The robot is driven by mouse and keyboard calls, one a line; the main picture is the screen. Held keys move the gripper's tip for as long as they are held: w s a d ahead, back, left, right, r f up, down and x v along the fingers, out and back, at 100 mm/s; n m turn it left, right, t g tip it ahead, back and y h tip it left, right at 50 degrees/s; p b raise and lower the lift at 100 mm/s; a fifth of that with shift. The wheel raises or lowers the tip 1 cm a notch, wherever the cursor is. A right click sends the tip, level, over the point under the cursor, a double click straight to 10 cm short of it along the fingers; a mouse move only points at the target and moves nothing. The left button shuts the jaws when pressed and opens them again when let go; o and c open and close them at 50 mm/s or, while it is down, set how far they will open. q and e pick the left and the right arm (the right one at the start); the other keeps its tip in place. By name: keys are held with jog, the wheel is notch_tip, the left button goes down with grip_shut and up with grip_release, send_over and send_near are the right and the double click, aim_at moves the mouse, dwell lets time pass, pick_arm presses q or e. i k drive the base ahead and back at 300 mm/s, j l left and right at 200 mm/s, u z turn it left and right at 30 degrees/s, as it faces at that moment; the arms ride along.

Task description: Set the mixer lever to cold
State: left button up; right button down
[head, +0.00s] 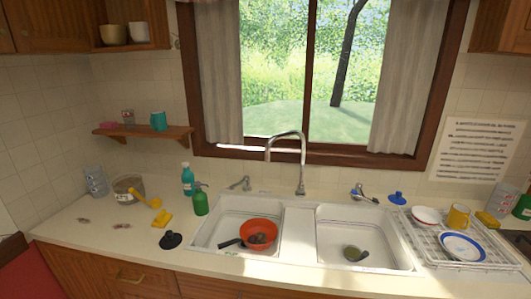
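A tall chrome gooseneck faucet (301,165) stands behind the double sink (299,232), between its two basins. A small chrome lever-like fitting (241,184) stands on the counter left of the faucet. Another chrome fitting (364,195), with blue at its left end, stands right of the faucet. I cannot tell for certain which is the mixer lever, nor read its hot or cold setting. No water stream is visible. Neither of my grippers is in view.
An orange colander (260,231) is in the left basin and a ladle (353,253) in the right. Green bottles (201,202) stand left of the sink. A dish rack (475,262) with dishes stands right. A black stopper (171,240) lies on the front counter.

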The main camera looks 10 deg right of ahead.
aim_at(247, 178)
jog(key=i+j+u, duration=0.25)
jog(key=i+j, duration=0.2)
jog(key=j, duration=0.3)
jog(key=i+j+u, duration=0.3)
jog(key=i+j, duration=0.25)
jog(key=j, duration=0.1)
